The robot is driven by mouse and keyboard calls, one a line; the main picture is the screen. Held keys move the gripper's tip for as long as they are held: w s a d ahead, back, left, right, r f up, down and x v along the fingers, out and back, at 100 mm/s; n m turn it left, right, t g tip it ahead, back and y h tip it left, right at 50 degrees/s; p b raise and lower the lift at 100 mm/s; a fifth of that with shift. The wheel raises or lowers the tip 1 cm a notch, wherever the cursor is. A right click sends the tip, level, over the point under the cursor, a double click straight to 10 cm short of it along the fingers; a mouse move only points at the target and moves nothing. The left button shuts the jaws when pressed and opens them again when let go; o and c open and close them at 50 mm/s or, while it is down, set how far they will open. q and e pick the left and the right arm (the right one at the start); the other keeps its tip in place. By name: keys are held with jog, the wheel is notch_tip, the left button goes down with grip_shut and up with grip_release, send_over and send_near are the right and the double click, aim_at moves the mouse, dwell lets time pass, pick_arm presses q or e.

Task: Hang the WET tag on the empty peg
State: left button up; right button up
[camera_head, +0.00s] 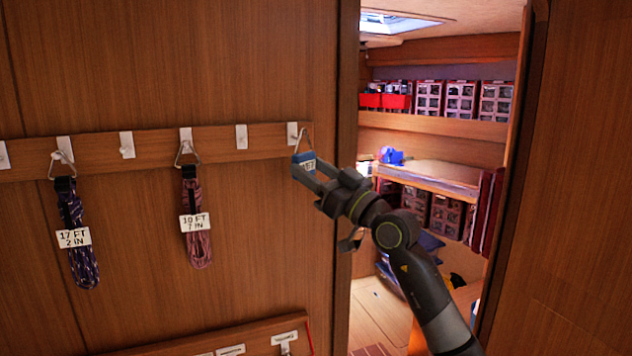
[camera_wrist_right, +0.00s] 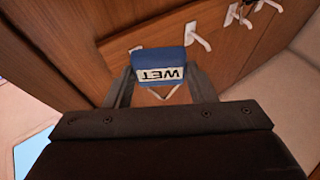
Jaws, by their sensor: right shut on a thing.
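The blue WET tag (camera_head: 303,160) with a white label is between the fingers of my right gripper (camera_head: 307,172). The right wrist view also shows the tag (camera_wrist_right: 160,60), its lettering upside down, held by my right gripper (camera_wrist_right: 160,84). A triangular wire hanger (camera_head: 304,139) rises from the tag, close to the rightmost white peg (camera_head: 292,133). I cannot tell whether the wire is around that peg or beside it. The peg to its left (camera_head: 241,137) is bare. My left gripper is not in view.
The wooden rail (camera_head: 215,143) carries several white pegs. A dark coiled line (camera_head: 76,205) and a red coiled line (camera_head: 197,235) hang from two. A lower rail (camera_head: 215,340) is at the bottom. The doorway opens right of the panel edge (camera_head: 347,200).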

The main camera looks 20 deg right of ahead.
aim_at(313, 172)
jog(key=shift+w+f+b, duration=0.2)
jog(key=shift+w+b, duration=1.35)
jog(key=shift+b, duration=0.7)
jog(key=shift+w+a+r, duration=0.1)
jog(key=shift+w, duration=0.05)
jog(key=shift+w+f+p, duration=0.45)
jog(key=shift+w+p, duration=0.05)
jog(key=shift+p, duration=0.65)
jog(key=shift+f, duration=0.1)
jog(key=o, duration=1)
